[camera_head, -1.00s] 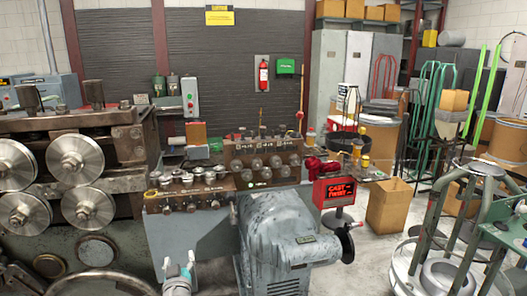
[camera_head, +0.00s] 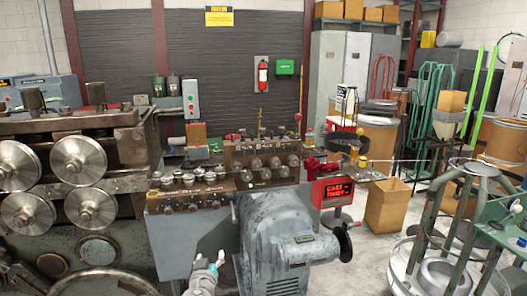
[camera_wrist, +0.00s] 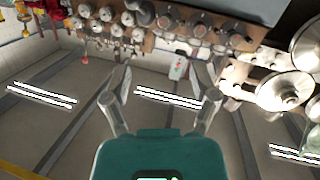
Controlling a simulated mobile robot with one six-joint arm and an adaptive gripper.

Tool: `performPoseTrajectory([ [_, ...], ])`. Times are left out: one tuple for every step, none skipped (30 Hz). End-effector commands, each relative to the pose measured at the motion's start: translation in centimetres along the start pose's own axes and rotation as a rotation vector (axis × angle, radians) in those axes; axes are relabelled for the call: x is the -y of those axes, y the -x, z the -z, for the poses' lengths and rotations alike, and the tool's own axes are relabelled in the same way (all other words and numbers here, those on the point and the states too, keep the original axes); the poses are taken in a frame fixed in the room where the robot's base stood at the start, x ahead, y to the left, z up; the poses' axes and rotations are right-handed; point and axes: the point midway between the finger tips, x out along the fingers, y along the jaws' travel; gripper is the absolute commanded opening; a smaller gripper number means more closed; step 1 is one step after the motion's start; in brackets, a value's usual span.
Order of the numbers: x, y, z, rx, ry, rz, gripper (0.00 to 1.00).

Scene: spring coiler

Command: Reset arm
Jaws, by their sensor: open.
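My gripper (camera_wrist: 168,88) shows in the wrist view with its two grey fingers spread apart and nothing between them. Its teal body is at the bottom of that view. In the head view, a small pale part of my arm shows at the bottom edge, in front of the grey spring coiler (camera_head: 278,225). The coiler's panel with rows of knobs (camera_head: 190,180) stands above and behind it. The wrist view appears inverted, with knobs and dials (camera_wrist: 205,22) along the top and ceiling lights lower down.
Large steel rollers (camera_head: 78,160) of another machine stand at left. A cardboard box (camera_head: 387,205) stands on the floor, and a green-legged stand (camera_head: 440,225) is at right.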

Motion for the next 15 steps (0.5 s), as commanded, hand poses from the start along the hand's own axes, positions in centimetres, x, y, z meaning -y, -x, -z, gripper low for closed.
performPoseTrajectory([
  [-1.2, -0.4, -0.2, 0.026, 0.000, -0.026, 0.76],
  [-2.0, -0.7, -0.5, 0.045, -0.001, -0.043, 0.76],
  [-3.1, -1.0, -0.9, 0.073, 0.001, -0.066, 0.76],
  [-4.0, -1.3, -1.3, 0.097, 0.002, -0.085, 0.76],
  [-5.0, -1.5, -1.7, 0.124, 0.002, -0.105, 0.76],
  [-6.3, -1.8, -2.2, 0.162, 0.003, -0.132, 0.76],
  [-7.3, -2.0, -2.7, 0.194, 0.004, -0.152, 0.76],
  [-8.3, -2.2, -3.2, 0.225, 0.005, -0.170, 0.76],
  [-9.6, -2.4, -3.9, 0.267, 0.006, -0.192, 0.76],
  [-10.6, -2.4, -4.4, 0.300, 0.007, -0.209, 0.76],
  [-11.4, -2.5, -4.9, 0.333, 0.006, -0.223, 0.76],
  [-12.7, -2.5, -5.5, 0.377, 0.007, -0.241, 0.76],
  [-13.5, -2.5, -6.1, 0.411, 0.006, -0.253, 0.76],
  [-14.4, -2.5, -6.6, 0.445, 0.006, -0.264, 0.76],
  [-15.5, -2.4, -7.2, 0.490, 0.005, -0.276, 0.76],
])
